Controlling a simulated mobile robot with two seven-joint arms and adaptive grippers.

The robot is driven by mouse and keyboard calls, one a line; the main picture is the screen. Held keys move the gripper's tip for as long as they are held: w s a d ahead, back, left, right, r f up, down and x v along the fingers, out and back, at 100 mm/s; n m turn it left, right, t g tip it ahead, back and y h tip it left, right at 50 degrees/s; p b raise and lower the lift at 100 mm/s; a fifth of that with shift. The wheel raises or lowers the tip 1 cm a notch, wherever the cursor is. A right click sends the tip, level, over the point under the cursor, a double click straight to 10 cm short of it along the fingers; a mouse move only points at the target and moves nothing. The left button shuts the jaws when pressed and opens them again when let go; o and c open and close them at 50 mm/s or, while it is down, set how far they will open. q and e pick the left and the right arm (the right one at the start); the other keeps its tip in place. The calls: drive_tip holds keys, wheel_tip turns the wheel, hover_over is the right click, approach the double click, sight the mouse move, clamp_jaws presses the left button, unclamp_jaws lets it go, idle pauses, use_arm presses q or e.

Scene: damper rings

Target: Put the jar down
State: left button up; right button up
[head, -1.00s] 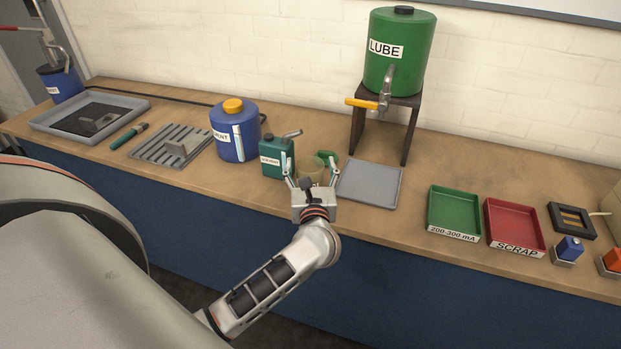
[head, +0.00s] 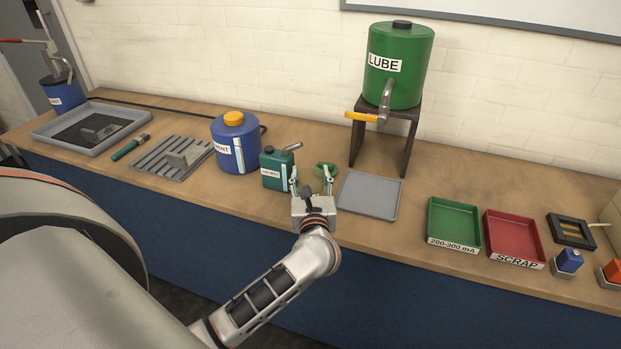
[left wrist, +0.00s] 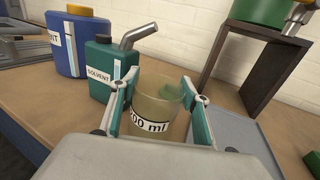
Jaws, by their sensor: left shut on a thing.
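The jar (left wrist: 158,104) is a beige, see-through cup with a "200 ml" label, upright in the left wrist view. My left gripper (head: 311,178) is shut on it, with one teal-padded finger on each side; the wrist view shows the gripper (left wrist: 160,112) close up. My right gripper is not in view.
The green solvent can (head: 277,168) stands close left of the jar, with a blue drum (head: 235,145) beyond. A grey tray (head: 370,195) lies close right, before the LUBE tank (head: 398,65). Bare bench (head: 415,180) lies further right.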

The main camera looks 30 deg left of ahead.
use_arm(q)
drive_tip(key=shift+r+p, duration=0.65)
drive_tip(key=shift+r, duration=0.3)
drive_tip(key=shift+s+d+r+p, duration=0.3)
drive_tip(key=shift+s+r+p, duration=0.05)
drive_tip(key=shift+r+p, duration=0.25)
drive_tip(key=b+v, duration=0.1)
drive_tip(key=v, duration=1.6)
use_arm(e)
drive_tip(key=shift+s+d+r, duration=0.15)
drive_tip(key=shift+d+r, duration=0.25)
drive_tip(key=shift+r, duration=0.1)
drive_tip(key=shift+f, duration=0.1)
